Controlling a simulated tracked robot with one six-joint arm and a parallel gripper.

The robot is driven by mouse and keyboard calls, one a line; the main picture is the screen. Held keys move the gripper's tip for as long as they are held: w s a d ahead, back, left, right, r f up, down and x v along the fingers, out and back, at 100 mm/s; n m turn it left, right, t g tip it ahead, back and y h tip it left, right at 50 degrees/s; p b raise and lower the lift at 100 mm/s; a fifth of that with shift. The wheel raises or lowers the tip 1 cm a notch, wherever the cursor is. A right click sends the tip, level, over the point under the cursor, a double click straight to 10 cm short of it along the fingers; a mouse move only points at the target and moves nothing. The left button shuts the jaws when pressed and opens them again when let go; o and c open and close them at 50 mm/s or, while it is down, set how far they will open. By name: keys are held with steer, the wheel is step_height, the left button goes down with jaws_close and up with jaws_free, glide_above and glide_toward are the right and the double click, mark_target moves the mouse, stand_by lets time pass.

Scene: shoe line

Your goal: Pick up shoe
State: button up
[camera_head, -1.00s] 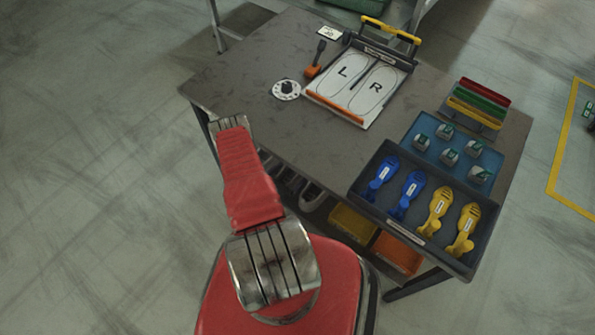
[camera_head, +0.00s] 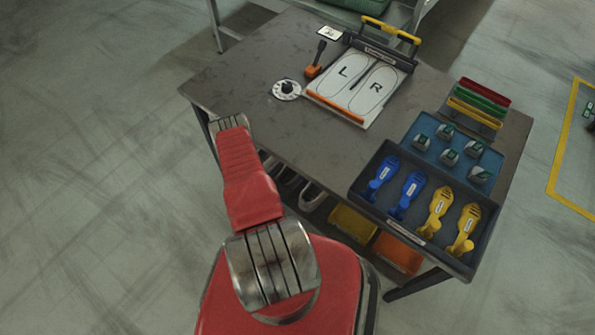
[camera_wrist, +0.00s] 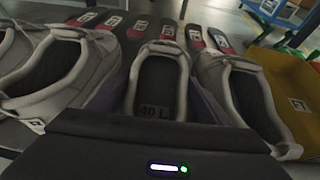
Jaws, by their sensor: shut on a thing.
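In the wrist view, a grey shoe (camera_wrist: 181,62) marked "40 L" inside is in the middle, its opening facing up toward the camera. My gripper (camera_wrist: 160,95) is shut on this shoe, with its dark body across the bottom of the view. The fingertips are largely hidden. Another grey shoe (camera_wrist: 40,95) stands close on the left and one more (camera_wrist: 245,100) close on the right. In the head view my gripper is hidden under the table, and parts of the shoes (camera_head: 311,196) show below the table's edge.
Dark insoles with red-and-white labels (camera_wrist: 195,38) lie behind the shoes. A yellow bin (camera_wrist: 290,85) is close on the right. The tabletop (camera_head: 240,75) above carries an L/R board (camera_head: 345,110) and a dark tray (camera_head: 365,200) of blue and yellow pieces.

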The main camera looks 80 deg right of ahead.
steer(key=shift+r, duration=0.15)
steer(key=shift+r, duration=4.9)
steer(key=shift+f, duration=0.1)
steer(key=w+a+r+n+t, duration=0.4)
steer(key=w+a+r, duration=0.2)
steer(key=w+r, duration=0.3)
steer(key=w+a+r+n+t+y, duration=0.1)
steer(key=w+a+r+n+t, duration=0.25)
steer(key=w+a+r, duration=0.6)
steer(key=w+a+r+n+t, duration=0.3)
steer(key=w+r+t, duration=0.2)
steer(key=w, duration=0.8)
steer(key=w+a+r+n+t+y, duration=0.1)
steer(key=w+a+r, duration=0.3)
steer(key=a+r, duration=0.4)
steer(key=w+a+r+n+t+y, duration=0.2)
steer(key=w+a+r+n+y, duration=0.1)
steer(key=a+r, duration=0.6)
steer(key=w+a+r+n+t+y, duration=0.2)
steer(key=a+r, duration=0.6)
steer(key=a, duration=0.7)
steer(key=shift+w+a+r+n+y, duration=0.2)
steer(key=shift+w+n+y, duration=0.2)
steer(key=shift+w+n, duration=0.25)
steer(key=shift+w+a+r+n+y, duration=0.15)
steer(key=shift+w+n+y, duration=0.25)
steer(key=shift+w, duration=0.3)
